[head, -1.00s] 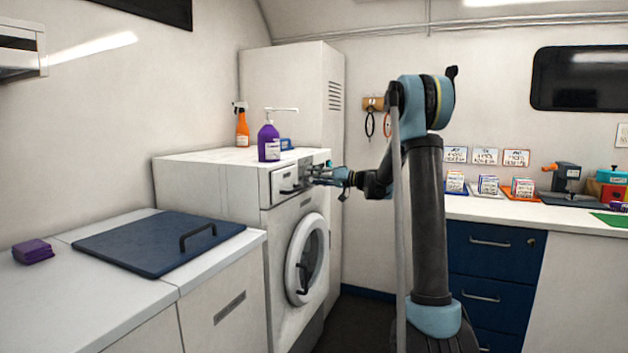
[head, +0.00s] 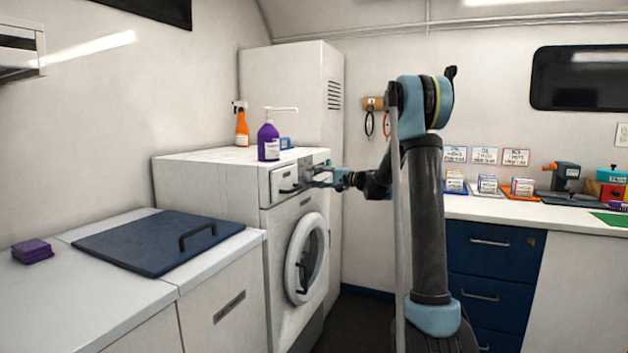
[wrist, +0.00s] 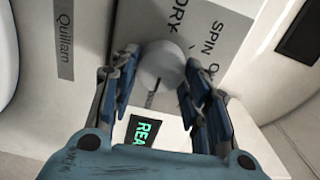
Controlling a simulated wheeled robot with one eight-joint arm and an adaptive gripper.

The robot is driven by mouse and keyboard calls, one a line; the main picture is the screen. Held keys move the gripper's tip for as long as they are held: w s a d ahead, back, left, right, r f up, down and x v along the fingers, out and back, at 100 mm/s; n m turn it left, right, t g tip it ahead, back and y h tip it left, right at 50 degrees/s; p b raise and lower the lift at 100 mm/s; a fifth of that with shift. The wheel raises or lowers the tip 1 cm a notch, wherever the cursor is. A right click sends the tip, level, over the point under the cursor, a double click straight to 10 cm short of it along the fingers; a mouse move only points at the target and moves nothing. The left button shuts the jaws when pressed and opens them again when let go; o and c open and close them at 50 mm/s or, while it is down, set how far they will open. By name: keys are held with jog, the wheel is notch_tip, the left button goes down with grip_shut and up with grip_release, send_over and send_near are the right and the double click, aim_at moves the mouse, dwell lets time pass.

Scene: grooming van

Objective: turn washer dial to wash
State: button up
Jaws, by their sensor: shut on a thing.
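The washer (head: 232,187) stands against the left wall with its round door shut. Its dial (wrist: 161,66) is a round pale knob, seen in the wrist view on a grey panel (wrist: 209,28) marked SPIN and DRY. No WASH mark can be read, and part of the panel is hidden. My gripper (wrist: 160,72) is shut on the dial, one finger on each side. In the head view my gripper (head: 322,178) is at the upper right of the washer's front, where it hides the dial.
A lit green display (wrist: 145,131) shows part of a word beside the dial. A purple pump bottle (head: 268,140) and an orange spray bottle (head: 242,127) stand on the washer top. A blue lid (head: 160,242) lies on the left counter. A counter with blue drawers (head: 490,268) is at right.

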jog(key=shift+w+d+f+m, duration=0.1)
jog(key=shift+m, duration=0.3)
jog(key=o, duration=1)
jog(key=shift+f, duration=0.1)
jog(key=v, duration=1.2)
